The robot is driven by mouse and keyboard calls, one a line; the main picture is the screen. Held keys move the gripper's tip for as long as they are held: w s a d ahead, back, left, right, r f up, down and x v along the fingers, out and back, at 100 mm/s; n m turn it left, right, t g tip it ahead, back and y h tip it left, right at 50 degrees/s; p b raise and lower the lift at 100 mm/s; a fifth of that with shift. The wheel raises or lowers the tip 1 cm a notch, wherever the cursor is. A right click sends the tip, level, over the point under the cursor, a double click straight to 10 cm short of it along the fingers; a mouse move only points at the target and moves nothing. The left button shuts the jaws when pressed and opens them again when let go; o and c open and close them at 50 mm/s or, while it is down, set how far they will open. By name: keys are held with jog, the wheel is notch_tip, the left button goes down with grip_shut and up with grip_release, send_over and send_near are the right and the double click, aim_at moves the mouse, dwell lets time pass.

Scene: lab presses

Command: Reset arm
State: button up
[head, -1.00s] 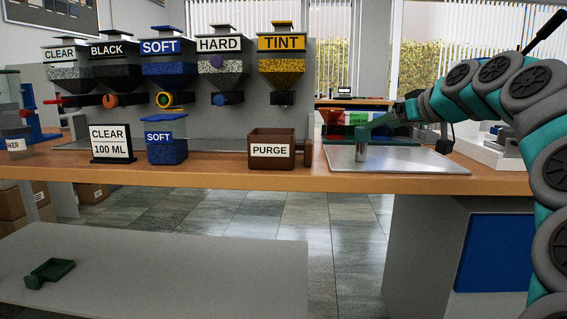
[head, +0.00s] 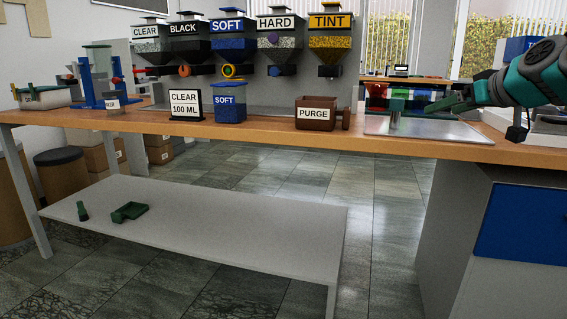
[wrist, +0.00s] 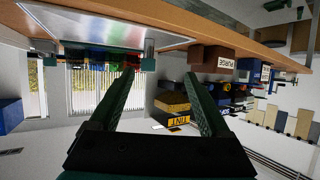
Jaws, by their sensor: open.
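My gripper (head: 463,104) is at the right in the head view, above the metal tray (head: 450,131) on the bench. In the wrist view my gripper (wrist: 163,82) has its two green fingers spread, with nothing between them. A small metal post with a green top (head: 396,110) stands on the tray, left of the gripper and apart from it. It also shows near the tray edge in the wrist view, where the scene looks upside down. My arm comes in from the right edge of the head view.
The brown PURGE box (head: 316,113), blue SOFT container (head: 230,101) and CLEAR 100 ML sign (head: 185,104) stand on the wooden bench. Several labelled hoppers (head: 227,40) hang behind. Coloured bins (head: 408,98) stand beyond the tray. A low grey table (head: 230,228) holds green pieces (head: 130,212).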

jog(key=s+a+f+n+g+p, duration=0.1)
jog(key=s+a+f+g, duration=0.3)
jog(key=s+a+f, duration=0.45)
jog(key=s+a+f+g+p, duration=0.1)
jog(key=s+a+f+g, duration=0.2)
jog(key=s+a+f, duration=0.6)
jog(key=s+a+f+m+g+h, duration=0.3)
jog(key=s+f+g, duration=0.4)
jog(key=s+f, duration=1.2)
jog(key=s, duration=0.4)
jog(key=shift+f+p, duration=0.35)
jog(key=shift+p, duration=0.05)
